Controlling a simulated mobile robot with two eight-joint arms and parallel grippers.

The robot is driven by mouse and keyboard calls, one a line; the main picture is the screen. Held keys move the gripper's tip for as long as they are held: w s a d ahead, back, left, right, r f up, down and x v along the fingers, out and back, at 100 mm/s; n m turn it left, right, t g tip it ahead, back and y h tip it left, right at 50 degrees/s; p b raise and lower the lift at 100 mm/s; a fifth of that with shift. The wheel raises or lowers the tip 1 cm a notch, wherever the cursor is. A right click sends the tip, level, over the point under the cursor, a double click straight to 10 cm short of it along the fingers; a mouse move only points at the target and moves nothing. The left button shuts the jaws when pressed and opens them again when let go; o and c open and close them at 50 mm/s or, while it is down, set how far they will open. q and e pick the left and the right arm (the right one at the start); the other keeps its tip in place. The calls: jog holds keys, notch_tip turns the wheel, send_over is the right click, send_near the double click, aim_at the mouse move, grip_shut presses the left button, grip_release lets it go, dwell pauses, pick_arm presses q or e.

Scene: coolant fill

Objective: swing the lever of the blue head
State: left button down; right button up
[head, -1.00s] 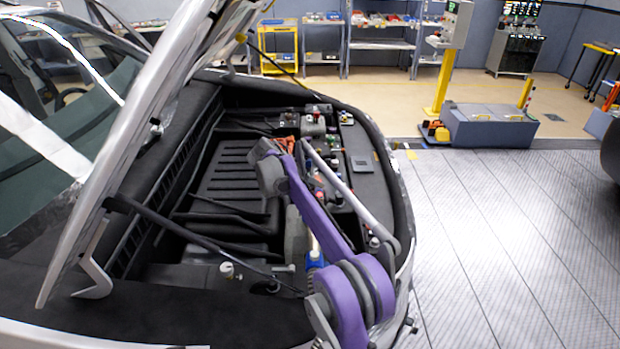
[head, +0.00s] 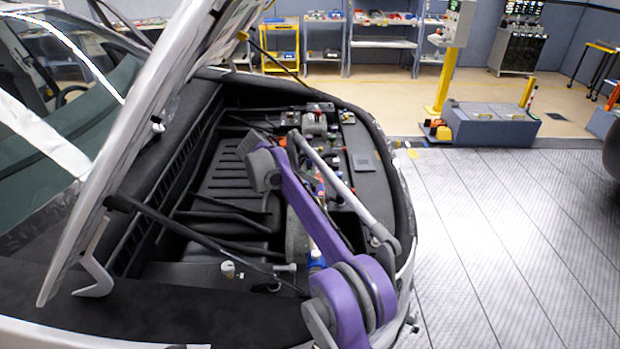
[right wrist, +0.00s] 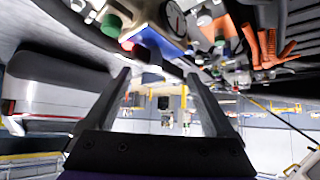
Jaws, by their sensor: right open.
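In the right wrist view my right gripper (right wrist: 158,80) is open, its two dark fingers apart with nothing clamped between them. A blue part (right wrist: 160,40), perhaps the blue head, lies just beyond the fingertips, beside a round gauge (right wrist: 176,18). A dark piece shows near the fingertips; I cannot tell whether it is the lever. My left gripper is not in view.
The raised hood (head: 150,110) and its dark strut (head: 200,240) stand left of my arm. A blue-capped part (head: 316,259) sits close under the arm. Green caps (right wrist: 111,24) and orange cables (right wrist: 268,46) crowd the right wrist view.

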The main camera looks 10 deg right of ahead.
jog(key=v, duration=0.6)
jog(key=shift+a, duration=0.15)
jog(key=shift+s+r, duration=0.15)
jog(key=s+d+n+y, duration=0.25)
jog(key=s+d, duration=0.25)
jog(key=s, duration=0.4)
jog(key=s+d+n+y, duration=0.2)
jog(key=s+d+n, duration=0.15)
jog(key=s, duration=0.65)
jog(key=s+f+n+y, duration=0.1)
jog(key=s+f, duration=0.3)
jog(key=s, duration=0.3)
jog(key=s+d+f+n+y, duration=0.1)
jog(key=s+f+n, duration=0.1)
jog(key=s+f, duration=0.3)
jog(key=s+d+f+n+t+y, duration=0.1)
jog(key=s+f, duration=0.3)
jog(key=s, duration=0.6)
jog(key=shift+s+f+n, duration=0.15)
jog(key=shift+s+n, duration=0.05)
jog(key=shift+n, duration=0.3)
